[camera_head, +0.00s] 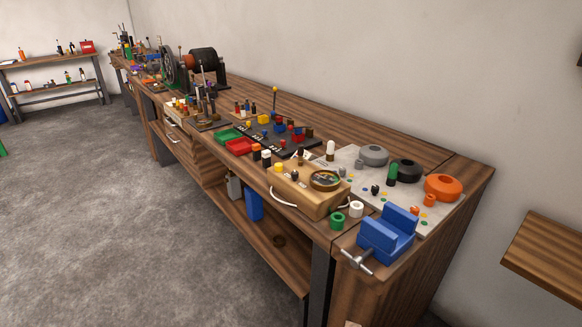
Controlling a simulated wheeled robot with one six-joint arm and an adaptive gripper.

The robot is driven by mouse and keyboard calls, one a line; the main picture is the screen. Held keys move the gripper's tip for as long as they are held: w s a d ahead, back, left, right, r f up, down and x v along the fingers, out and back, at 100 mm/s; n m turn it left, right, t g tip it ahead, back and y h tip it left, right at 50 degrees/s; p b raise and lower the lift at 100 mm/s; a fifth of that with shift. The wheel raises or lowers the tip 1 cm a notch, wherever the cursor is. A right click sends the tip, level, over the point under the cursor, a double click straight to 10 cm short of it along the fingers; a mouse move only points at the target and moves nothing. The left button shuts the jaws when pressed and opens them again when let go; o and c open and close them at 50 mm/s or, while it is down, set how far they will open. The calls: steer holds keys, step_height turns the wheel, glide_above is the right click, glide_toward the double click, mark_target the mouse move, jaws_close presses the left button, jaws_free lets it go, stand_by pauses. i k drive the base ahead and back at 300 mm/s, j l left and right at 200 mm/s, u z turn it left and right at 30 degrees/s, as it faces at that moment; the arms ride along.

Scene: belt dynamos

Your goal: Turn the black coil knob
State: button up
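A small black knob-like part (375,190) sits on the board in front of the green cylinder. It is too small to tell whether it is the black coil's knob. My gripper is not in view.
A blue vise (388,236) stands at the bench's near corner. A wooden box with a round dial (325,181) is left of the board. Green and white rings (356,209) lie between them. Several tools and trays crowd the far bench. Grey floor (110,230) at left is clear.

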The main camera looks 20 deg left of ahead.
mark_target(375, 190)
steer(key=j, duration=0.65)
steer(key=i+j, duration=0.15)
steer(key=j, duration=1.1)
